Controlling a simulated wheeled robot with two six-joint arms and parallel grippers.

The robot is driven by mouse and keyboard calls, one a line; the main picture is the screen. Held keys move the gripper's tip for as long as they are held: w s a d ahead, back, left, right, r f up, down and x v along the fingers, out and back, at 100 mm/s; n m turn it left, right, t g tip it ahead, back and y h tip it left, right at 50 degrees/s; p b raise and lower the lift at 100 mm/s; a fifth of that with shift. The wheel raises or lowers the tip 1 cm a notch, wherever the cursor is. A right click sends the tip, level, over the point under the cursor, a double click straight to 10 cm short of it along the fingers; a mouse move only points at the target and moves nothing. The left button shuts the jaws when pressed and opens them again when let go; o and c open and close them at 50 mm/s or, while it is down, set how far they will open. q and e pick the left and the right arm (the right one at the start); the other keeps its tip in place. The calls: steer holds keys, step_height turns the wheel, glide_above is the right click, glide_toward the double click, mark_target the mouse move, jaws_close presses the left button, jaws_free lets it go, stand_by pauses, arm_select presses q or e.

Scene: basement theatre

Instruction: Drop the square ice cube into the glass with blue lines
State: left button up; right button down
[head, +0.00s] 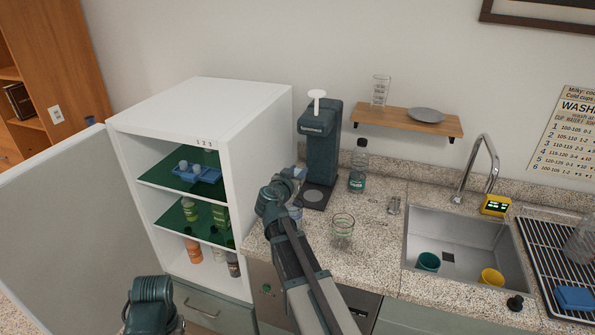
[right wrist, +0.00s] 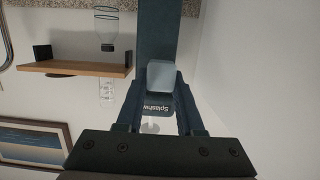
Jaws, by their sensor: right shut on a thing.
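My right gripper (head: 292,180) is raised over the counter, left of the dark drinks machine's base. It is shut on a pale square ice cube (right wrist: 162,75), which shows between the fingertips in the right wrist view and as a small pale block (head: 300,172) in the head view. A bluish glass (head: 295,213) stands on the counter below the gripper, partly hidden by my right arm; its lines are too small to read. A clear glass with greenish lines (head: 342,231) stands to its right. Of my left arm, only part shows at the bottom left; its fingers cannot be seen.
The drinks machine (head: 320,140) stands behind, with a bottle (head: 358,170) beside it. An open white fridge (head: 270,140) is left, its blue ice tray (head: 205,175) on a shelf. A sink (head: 450,225) with cups is right. A wooden shelf (head: 410,121) hangs above the counter.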

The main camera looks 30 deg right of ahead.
step_height(320, 180, down, 6)
steer(key=b, duration=0.5)
steer(key=shift+r, duration=0.15)
steer(key=shift+c, duration=2.3)
jaws_free()
steer(key=p+v, duration=0.2)
steer(key=v, duration=1.2)
